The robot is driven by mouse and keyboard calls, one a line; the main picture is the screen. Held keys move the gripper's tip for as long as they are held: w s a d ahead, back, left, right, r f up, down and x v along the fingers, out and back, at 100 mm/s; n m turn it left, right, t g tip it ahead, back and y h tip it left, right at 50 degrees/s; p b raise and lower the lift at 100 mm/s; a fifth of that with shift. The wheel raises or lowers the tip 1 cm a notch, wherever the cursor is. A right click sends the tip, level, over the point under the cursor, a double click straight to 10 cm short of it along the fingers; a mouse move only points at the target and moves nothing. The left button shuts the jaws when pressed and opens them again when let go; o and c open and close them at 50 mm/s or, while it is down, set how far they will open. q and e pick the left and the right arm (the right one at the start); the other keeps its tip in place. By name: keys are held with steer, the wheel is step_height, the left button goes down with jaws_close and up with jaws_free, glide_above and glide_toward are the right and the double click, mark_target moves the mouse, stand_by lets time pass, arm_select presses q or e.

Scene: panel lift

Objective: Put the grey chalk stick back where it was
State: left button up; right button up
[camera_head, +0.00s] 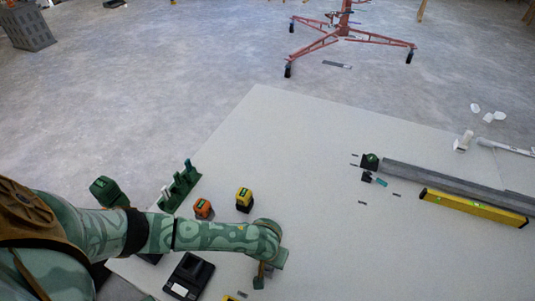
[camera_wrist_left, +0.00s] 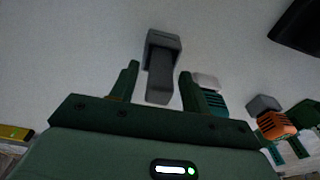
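My left arm comes in from the left in the head view, with its gripper (camera_head: 262,278) low over the white panel. In the left wrist view the two dark green fingers of the gripper (camera_wrist_left: 158,75) stand apart. A grey block-like piece (camera_wrist_left: 163,58), wide at the top and narrower below, shows between and beyond the fingertips. Narrow gaps show on both sides of it. I cannot tell whether it is the grey chalk stick. My right gripper is not in view.
The white panel (camera_head: 290,130) holds a yellow level (camera_head: 472,207), a long grey bar (camera_head: 440,175), a yellow tool (camera_head: 244,200), an orange tool (camera_head: 203,209), a green rack (camera_head: 180,186) and a black charger (camera_head: 188,276). A red tripod stand (camera_head: 345,32) is beyond. The panel's middle is clear.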

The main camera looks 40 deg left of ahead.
arm_select(q)
steer(key=shift+r, duration=0.1)
step_height(320, 180, up, 4)
steer(key=shift+f+p, duration=0.25)
steer(key=shift+p, duration=1)
step_height(320, 180, up, 9)
steer(key=s+p, duration=0.1)
steer(key=p, duration=0.5)
steer(key=shift+s+d+f, duration=0.2)
steer(key=shift+s+d, duration=0.05)
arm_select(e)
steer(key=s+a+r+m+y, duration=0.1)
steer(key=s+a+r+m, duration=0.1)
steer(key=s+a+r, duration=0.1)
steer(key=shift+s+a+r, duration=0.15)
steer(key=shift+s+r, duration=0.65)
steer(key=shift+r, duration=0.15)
